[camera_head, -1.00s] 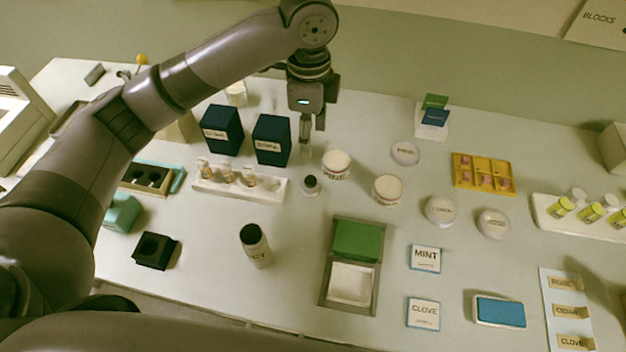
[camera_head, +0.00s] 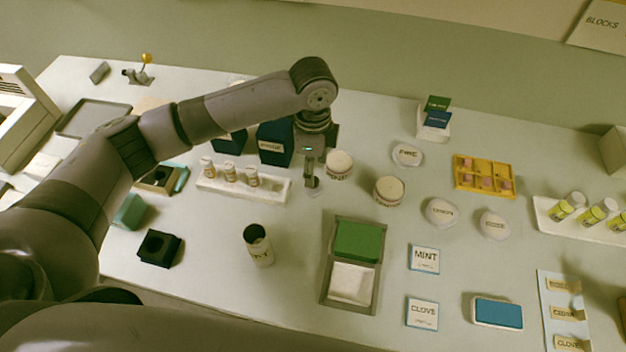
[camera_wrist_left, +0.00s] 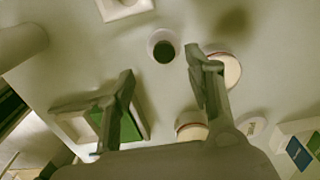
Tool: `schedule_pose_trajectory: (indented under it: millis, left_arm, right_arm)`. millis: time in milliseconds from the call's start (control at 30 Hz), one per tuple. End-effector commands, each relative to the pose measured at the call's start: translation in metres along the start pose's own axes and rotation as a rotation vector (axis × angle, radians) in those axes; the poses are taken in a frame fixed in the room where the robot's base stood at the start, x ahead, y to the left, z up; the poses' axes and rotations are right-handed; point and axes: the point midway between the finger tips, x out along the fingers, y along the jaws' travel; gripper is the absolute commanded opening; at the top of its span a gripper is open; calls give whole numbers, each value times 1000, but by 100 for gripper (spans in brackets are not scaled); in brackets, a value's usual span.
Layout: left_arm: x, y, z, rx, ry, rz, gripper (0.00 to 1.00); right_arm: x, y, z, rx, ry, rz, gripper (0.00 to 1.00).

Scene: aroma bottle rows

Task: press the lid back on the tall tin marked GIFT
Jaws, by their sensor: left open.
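The tall tin (camera_head: 260,250) stands upright on the table, left of the green-and-white tray. It is a pale cylinder with a dark open top, and its label is only partly legible. A pale cylinder at the left edge of the left wrist view (camera_wrist_left: 18,46) appears to be this tin. A small round pale piece with a dark centre, likely the lid (camera_wrist_left: 163,46), lies on the table. In the head view the gripper partly covers it. My left gripper (camera_head: 312,178) points down over it, open and empty, with its fingers (camera_wrist_left: 165,75) either side in the wrist view. My right gripper is out of view.
A white rack (camera_head: 215,187) of small bottles stands left of the gripper, with dark boxes (camera_head: 274,145) behind it. Round tins (camera_head: 339,163) (camera_head: 388,190) stand close to the right. The green-and-white tray (camera_head: 325,280) lies in front. Table around the tall tin is clear.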

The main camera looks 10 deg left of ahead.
Motion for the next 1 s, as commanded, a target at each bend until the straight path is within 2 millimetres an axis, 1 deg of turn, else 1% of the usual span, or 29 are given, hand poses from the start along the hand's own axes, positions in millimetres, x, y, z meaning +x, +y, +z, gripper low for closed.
schedule_pose_trajectory:
  millis: [100,200,567,667,767,833,900,1000]
  left_arm:
    - [14,0,0,-2,-1,1,48]
    - [20,0,0,-1,0,0,48]
    - [23,-1,0,-1,0,0,48]
    - [33,-2,1,-1,-2,3,48]
    - [48,-4,1,-2,-2,3,48]
    - [60,-5,1,0,-1,2,48]
    - [68,-5,1,0,-1,1,48]
    - [73,-5,1,1,0,-1,48]
  right_arm:
    - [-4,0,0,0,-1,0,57]
    - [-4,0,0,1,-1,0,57]
    - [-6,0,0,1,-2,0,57]
    - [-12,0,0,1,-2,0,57]
    - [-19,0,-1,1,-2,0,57]
    - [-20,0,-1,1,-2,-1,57]
    - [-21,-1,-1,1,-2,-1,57]
    - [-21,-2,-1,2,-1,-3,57]
